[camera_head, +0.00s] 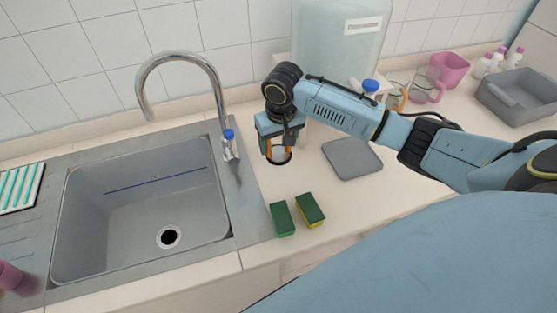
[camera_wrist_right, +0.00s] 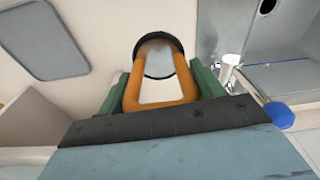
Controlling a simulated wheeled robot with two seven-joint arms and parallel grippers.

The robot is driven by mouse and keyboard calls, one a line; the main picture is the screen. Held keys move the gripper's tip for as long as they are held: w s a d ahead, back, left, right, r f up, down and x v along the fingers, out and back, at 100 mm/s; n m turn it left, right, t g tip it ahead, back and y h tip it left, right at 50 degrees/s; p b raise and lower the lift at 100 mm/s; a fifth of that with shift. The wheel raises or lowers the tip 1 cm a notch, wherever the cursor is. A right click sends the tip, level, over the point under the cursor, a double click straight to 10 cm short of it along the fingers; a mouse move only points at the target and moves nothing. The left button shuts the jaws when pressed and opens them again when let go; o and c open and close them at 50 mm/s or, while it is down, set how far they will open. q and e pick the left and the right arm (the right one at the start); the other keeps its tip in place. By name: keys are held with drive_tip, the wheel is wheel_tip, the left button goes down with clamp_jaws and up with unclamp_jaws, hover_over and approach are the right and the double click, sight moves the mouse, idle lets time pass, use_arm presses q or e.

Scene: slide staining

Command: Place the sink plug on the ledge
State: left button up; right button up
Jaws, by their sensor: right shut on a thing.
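The sink plug (camera_head: 280,160) is a small round disc with a black rim and a pale metallic face. My right gripper (camera_head: 279,150) points down at the counter just right of the sink, its orange fingers shut on the plug. In the right wrist view the plug (camera_wrist_right: 158,44) sits between the fingertips (camera_wrist_right: 160,85). I cannot tell whether the plug touches the counter. The grey sink (camera_head: 140,215) is empty, with its drain hole (camera_head: 169,237) open. Which surface counts as the ledge is unclear; the pale counter (camera_head: 255,180) runs beside the sink. My left gripper is out of view.
Two green-yellow sponges (camera_head: 311,210) and a grey board (camera_head: 351,158) lie nearby. A large clear tank (camera_head: 335,45) stands behind my arm. A grey tub (camera_head: 520,95) is far right.

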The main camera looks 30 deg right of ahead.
sight(279, 154)
drive_tip(key=shift+f, duration=3.4)
drive_tip(key=shift+f, duration=0.15)
drive_tip(key=o, duration=1.1)
drive_tip(key=r, duration=0.4)
drive_tip(key=s+r, duration=0.1)
drive_tip(key=r, duration=0.7)
drive_tip(key=shift+s+a+r+p, duration=0.1)
drive_tip(key=shift+s+r+p, duration=0.1)
drive_tip(key=shift+p, duration=0.1)
